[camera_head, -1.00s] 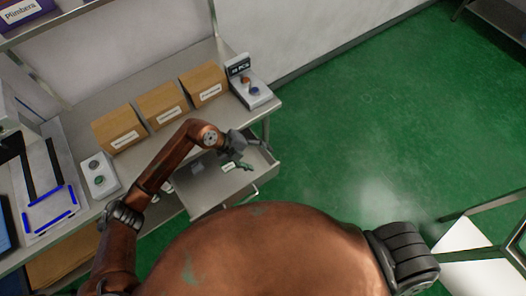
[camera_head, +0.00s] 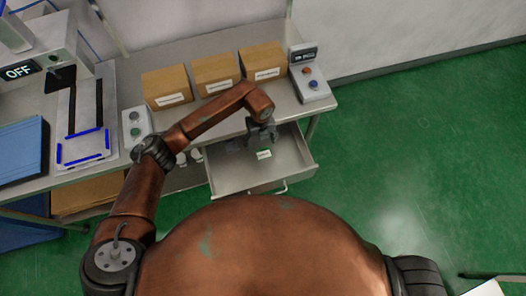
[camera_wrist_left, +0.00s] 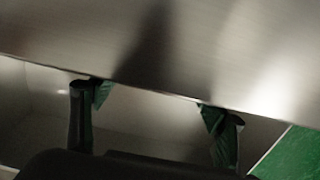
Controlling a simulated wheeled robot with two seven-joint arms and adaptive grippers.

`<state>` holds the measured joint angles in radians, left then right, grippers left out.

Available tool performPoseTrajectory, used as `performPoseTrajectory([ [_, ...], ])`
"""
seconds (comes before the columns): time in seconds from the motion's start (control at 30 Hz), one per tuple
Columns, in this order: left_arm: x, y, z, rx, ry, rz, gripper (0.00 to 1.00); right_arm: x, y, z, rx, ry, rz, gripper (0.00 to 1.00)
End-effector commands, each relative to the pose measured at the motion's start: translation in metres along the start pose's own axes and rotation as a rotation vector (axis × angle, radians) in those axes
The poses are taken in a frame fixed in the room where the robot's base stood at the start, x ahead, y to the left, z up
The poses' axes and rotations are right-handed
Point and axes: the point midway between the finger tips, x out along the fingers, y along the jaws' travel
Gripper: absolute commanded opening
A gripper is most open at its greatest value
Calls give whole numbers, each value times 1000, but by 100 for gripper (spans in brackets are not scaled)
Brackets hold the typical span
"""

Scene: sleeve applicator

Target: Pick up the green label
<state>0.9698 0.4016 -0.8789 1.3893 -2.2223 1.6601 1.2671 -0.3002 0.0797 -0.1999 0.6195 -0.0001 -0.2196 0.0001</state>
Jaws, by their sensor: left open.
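A small pale label with a green tint (camera_head: 264,155) lies in the open drawer (camera_head: 297,158) under the table; its print is too small to read. My left gripper (camera_head: 262,142) hangs over the drawer, just above the label in the head view. Its fingers (camera_wrist_left: 155,112) are spread apart and empty, with green pads. In the left wrist view a grey metal surface fills the upper part, close to the fingertips, and I cannot make out the label there. My right gripper is not in view.
Several cardboard boxes (camera_head: 217,76) stand along the back of the table. A box with buttons (camera_head: 311,85) is at its right end, another (camera_head: 135,125) to the left. A machine reading OFF (camera_head: 22,72) is at far left.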

Motion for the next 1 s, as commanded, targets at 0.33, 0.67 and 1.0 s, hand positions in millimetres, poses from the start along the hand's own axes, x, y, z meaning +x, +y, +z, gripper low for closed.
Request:
performPoseTrajectory([
  [0.33, 45, -6, -7, -2, 3, 0, 67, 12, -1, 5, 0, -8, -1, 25],
  [0.67, 49, -6, -6, -1, 0, -1, 64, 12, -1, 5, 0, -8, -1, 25],
  [1.0, 49, -6, -6, -1, 0, -1, 41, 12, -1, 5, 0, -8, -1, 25],
])
